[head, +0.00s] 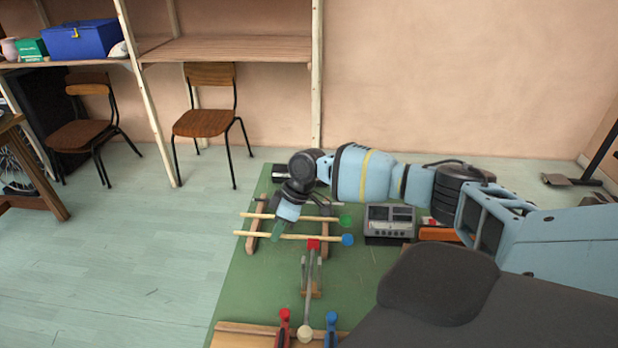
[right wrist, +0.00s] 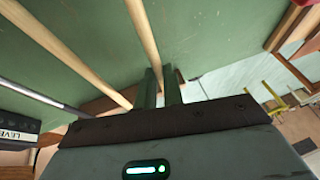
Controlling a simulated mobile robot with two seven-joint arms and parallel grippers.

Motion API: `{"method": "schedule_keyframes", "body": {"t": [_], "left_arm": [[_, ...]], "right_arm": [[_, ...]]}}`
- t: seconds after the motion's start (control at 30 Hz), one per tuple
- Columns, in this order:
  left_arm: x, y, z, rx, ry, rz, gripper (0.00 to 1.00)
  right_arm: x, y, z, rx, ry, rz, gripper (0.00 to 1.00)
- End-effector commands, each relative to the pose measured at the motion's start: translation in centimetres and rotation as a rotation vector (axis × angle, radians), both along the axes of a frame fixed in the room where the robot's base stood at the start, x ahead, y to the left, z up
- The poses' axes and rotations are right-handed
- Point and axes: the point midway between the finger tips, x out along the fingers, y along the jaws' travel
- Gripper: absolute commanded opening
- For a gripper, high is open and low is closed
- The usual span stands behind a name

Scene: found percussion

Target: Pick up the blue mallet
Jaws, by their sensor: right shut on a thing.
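The blue mallet, with a blue head (head: 347,239) and a pale wooden handle, lies across a wooden rack (head: 252,238) on a green mat. My right gripper (head: 276,234) reaches down from above and is shut on its handle, left of the head. In the right wrist view the handle (right wrist: 143,32) runs in between the two green fingers (right wrist: 160,88). The mallet is about level; I cannot tell whether it touches the rack. My left gripper is not in view.
A green-headed mallet (head: 345,220) lies just behind, nearly parallel. A red-headed beater (head: 313,244) is close in front. A grey box device (head: 390,222) stands to the right. Open floor (head: 130,250) is at left.

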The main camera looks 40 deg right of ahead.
Motion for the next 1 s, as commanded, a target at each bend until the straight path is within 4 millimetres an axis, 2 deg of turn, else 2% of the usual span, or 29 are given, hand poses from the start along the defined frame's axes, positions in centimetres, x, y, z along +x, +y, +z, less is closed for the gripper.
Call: {"method": "schedule_keyframes", "body": {"t": [0.37, 0.53, 0.67, 0.73, 1.0], "left_arm": [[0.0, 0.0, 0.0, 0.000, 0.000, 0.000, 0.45], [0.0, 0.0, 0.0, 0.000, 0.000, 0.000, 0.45], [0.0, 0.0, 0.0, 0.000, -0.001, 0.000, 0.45], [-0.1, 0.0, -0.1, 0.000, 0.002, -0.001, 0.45], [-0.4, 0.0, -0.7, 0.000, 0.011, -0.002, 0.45]], "right_arm": [[0.0, 0.0, 0.5, 0.001, -0.001, 0.000, 0.00], [0.0, 0.0, 2.0, 0.000, -0.002, 0.000, 0.00], [0.1, 0.0, 3.9, 0.001, -0.005, 0.002, 0.00], [-1.2, -1.4, 3.5, -0.003, 0.002, -0.003, 0.00], [-5.8, -6.7, 4.1, -0.006, 0.005, -0.002, 0.00]]}}
